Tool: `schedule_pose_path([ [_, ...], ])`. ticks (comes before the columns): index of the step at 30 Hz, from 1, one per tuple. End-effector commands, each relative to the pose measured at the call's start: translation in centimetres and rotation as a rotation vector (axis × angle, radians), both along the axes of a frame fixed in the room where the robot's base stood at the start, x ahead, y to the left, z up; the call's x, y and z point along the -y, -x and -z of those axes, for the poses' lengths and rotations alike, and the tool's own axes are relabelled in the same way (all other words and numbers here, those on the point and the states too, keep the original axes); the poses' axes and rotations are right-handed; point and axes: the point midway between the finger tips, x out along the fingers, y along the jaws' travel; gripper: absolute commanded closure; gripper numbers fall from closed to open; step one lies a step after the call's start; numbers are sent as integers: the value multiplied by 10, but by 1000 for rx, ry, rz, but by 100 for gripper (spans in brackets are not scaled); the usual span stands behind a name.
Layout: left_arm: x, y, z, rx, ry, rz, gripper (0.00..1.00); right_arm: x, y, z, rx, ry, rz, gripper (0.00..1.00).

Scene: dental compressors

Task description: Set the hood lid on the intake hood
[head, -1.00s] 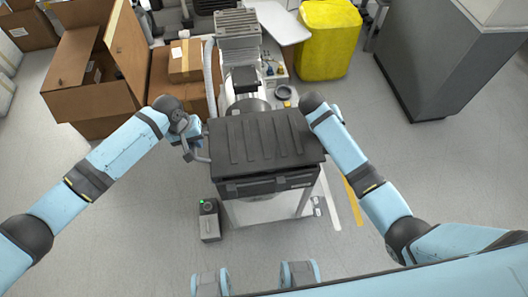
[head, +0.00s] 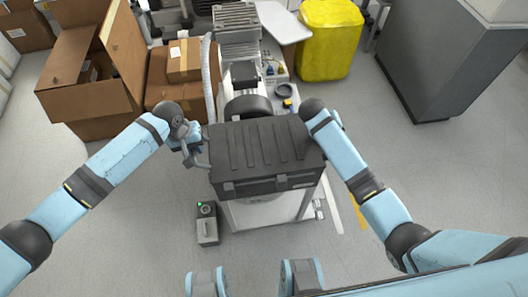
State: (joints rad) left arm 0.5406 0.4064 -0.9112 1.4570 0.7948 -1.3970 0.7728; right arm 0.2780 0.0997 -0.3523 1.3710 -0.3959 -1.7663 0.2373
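The hood lid (head: 264,146) is a dark ribbed panel in the middle of the head view, lying roughly level. The dark intake hood (head: 268,186) shows as a band with a pale label under the lid's front edge; the rest is hidden by the lid. I cannot tell whether the lid is fully seated. My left gripper (head: 197,155) is at the lid's left edge; whether its fingers close on the lid is unclear. My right arm ends at the lid's right back corner, and its gripper is hidden there.
Compressor machinery (head: 241,65) stands behind the lid. Cardboard boxes (head: 92,75) are at the back left, a yellow bin (head: 330,40) and a grey cabinet (head: 440,55) at the back right. A small grey device (head: 207,224) with a green light stands on the floor in front.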

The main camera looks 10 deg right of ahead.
Motion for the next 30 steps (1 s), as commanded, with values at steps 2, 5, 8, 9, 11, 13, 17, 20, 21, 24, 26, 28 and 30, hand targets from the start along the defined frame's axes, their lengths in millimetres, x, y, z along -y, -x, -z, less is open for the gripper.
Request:
schedule_pose_path([
  [2, 0, 0, -1, -1, -1, 0, 61, 0, 0, -1, -1, 0, 1, 61],
  [5, 0, 0, -1, -1, -1, 0, 58, 0, 0, -1, -1, 0, 1, 58],
  [8, 0, 0, -1, -1, -1, 0, 58, 0, 0, -1, -1, 0, 1, 58],
  [9, 0, 0, -1, -1, -1, 0, 58, 0, 0, -1, -1, 0, 1, 58],
  [11, 0, 0, -2, 0, 0, 0, 58, 0, 0, -1, -1, 0, 1, 58],
  [13, -1, 0, -6, 0, 0, 0, 58, 0, 0, -1, -1, 0, 1, 58],
  [17, -4, 0, -24, 2, 1, 1, 58, 0, 0, -1, -1, 0, 1, 58],
  [20, -8, 0, -45, 2, 1, 1, 58, 0, 0, -1, -1, 0, 1, 58],
  [21, -10, 0, -54, 3, 0, 0, 58, 0, 0, -1, -1, 0, 1, 58],
  [24, -14, 1, -75, 2, 0, 2, 58, 0, 0, -1, -1, 0, 1, 58],
  [26, -16, 1, -87, 2, 1, 2, 58, 0, 0, -1, -1, 0, 1, 58],
  [28, -18, 1, -98, 2, 0, 1, 58, 0, 0, -1, -1, 0, 1, 58],
  [30, -20, 1, -107, 1, -1, 0, 58, 0, 0, -1, -1, 0, 1, 58],
])
